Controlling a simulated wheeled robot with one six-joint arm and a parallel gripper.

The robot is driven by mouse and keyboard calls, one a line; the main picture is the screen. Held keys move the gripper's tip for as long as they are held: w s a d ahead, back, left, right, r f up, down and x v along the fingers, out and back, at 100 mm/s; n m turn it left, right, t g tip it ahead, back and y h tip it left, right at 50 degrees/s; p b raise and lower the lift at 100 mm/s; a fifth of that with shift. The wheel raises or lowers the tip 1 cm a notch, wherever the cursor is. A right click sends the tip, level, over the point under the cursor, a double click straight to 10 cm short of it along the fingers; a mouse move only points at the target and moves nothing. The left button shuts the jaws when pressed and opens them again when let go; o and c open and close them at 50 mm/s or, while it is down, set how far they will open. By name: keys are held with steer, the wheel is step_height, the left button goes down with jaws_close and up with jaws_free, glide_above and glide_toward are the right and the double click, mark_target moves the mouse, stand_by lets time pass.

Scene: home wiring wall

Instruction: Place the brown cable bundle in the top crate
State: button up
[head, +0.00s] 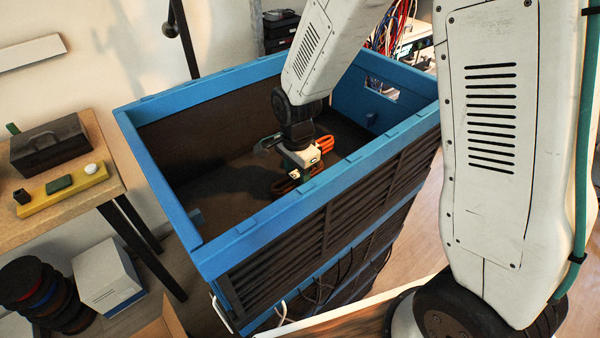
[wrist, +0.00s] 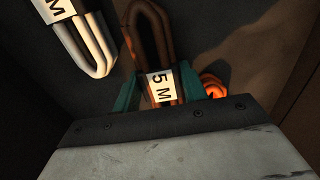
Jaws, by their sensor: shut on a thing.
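The top crate (head: 205,262) is a deep blue-rimmed box with slatted dark sides, stacked on another crate. My gripper (head: 300,165) reaches down inside it, near its right-hand part. In the wrist view my gripper's teal fingers (wrist: 160,88) are shut on the brown cable bundle (wrist: 150,38), a folded loop with a white "5 M" label. The brown bundle is hard to make out in the head view. I cannot tell whether it touches the crate floor.
A white cable bundle (wrist: 90,45) lies left of the brown one, and orange cable (wrist: 213,85) shows right of my fingers. Crate walls surround my gripper. The crate floor (head: 215,185) is bare toward the left. A wooden table (head: 100,190) with a toolbox (head: 48,143) stands at left.

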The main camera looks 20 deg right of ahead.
mark_target(297, 174)
steer(key=o, duration=1.1)
steer(key=shift+f, duration=0.1)
step_height(297, 174, up, 12)
